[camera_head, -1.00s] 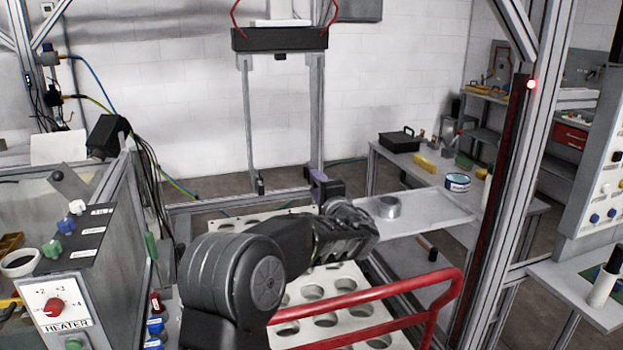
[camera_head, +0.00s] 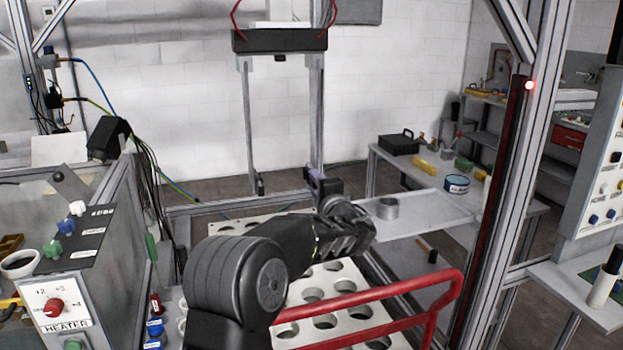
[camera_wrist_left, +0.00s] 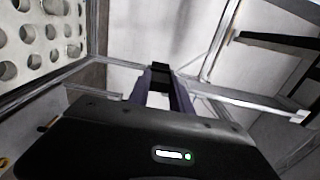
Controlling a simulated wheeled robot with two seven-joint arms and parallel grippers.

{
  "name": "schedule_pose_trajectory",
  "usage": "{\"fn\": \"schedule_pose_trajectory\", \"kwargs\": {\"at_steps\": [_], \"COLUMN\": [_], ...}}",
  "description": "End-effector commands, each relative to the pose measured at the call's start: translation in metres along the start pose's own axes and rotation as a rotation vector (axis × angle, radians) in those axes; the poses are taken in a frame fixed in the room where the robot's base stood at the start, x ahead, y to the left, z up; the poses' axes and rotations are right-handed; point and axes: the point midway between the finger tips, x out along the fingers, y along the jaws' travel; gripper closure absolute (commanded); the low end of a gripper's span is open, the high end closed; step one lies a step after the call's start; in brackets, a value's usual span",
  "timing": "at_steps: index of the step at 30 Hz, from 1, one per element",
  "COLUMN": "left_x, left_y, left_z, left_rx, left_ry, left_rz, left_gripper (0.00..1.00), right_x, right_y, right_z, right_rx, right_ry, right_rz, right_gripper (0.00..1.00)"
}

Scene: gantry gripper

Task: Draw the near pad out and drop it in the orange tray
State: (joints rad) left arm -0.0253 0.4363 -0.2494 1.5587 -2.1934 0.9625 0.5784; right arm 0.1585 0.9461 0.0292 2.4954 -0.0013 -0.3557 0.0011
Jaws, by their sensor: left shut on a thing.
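My left gripper (camera_head: 317,178) is beside the lower end of the right leg (camera_head: 317,120) of the gantry gripper. Its purple fingers are shut on a small black piece (camera_wrist_left: 160,74), seen at their tips in the wrist view, which looks like the near pad. I cannot tell whether it still touches the leg. The left leg (camera_head: 248,120) hangs apart, with a dark tip (camera_head: 260,184). Both hang below the black gantry head (camera_head: 280,40). I see no clearly orange tray; a small ochre-brown tray (camera_head: 11,244) is at the far left. My right gripper is not in view.
A white plate with round holes (camera_head: 325,281) lies below my arm, with a red rail (camera_head: 375,295) before it. The heater cabinet (camera_head: 65,305) stands at left, an upright post (camera_head: 513,170) at right.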

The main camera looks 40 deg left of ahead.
Motion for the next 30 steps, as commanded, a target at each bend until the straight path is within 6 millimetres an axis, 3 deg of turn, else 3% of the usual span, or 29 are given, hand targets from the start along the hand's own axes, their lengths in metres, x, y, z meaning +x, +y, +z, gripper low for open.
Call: {"fn": "schedule_pose_trajectory", "kwargs": {"at_steps": [11, 30], "left_x": [0.002, -0.026], "left_y": [-0.006, -0.002], "left_z": [0.005, 0.003], "left_rx": [-0.002, -0.002], "left_ry": [-0.009, -0.007], "left_rz": [-0.014, -0.007], "left_gripper": [1.0, 1.0], "right_x": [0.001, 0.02], "right_y": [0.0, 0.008], "right_z": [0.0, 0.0], "right_rx": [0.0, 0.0], "right_ry": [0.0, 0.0], "right_rz": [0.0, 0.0], "right_gripper": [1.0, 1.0]}}
